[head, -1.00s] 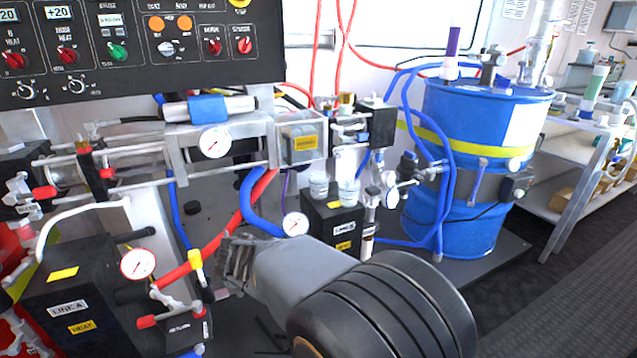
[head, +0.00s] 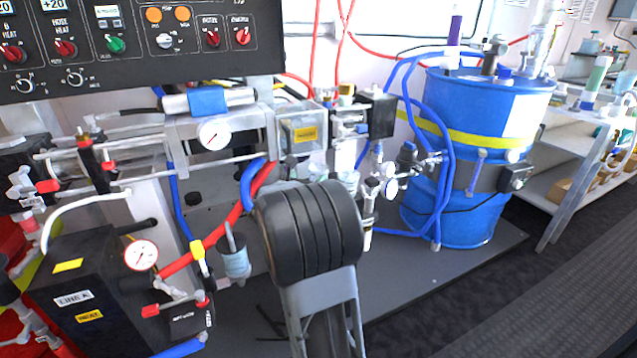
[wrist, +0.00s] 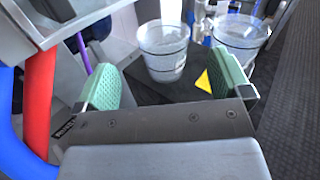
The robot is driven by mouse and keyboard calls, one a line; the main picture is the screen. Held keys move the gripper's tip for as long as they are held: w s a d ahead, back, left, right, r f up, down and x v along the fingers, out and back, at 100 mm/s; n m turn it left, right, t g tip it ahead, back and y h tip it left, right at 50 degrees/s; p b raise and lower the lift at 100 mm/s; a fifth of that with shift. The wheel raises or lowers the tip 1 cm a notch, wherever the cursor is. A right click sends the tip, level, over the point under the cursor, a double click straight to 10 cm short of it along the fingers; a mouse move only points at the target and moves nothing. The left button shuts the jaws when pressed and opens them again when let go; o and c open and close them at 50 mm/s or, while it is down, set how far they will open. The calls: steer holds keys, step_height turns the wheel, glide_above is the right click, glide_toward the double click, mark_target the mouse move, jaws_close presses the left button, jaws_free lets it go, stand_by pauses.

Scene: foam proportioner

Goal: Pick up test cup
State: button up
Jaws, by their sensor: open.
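Two clear test cups with dark bands stand upright side by side in the wrist view. The nearer cup (wrist: 165,52) is just beyond my gripper (wrist: 167,78), roughly between its green-padded fingers in the picture. The second cup (wrist: 241,38) is to its right, beyond the right finger. My gripper is open, with nothing between its pads. Both cups stand on a dark surface.
A blue drum (head: 470,150) with hoses stands to the right. A pressure gauge (head: 214,134) and metal block sit above left. Red and blue hoses (wrist: 38,100) run close on the left of my gripper. A black heater box (head: 85,290) is at lower left.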

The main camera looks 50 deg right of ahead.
mark_target(318, 168)
steer(key=shift+b+x, duration=1.05)
steer(key=shift+x, duration=2.55)
steer(key=shift+s, duration=0.2)
steer(key=c, duration=1)
steer(key=shift+r, duration=0.15)
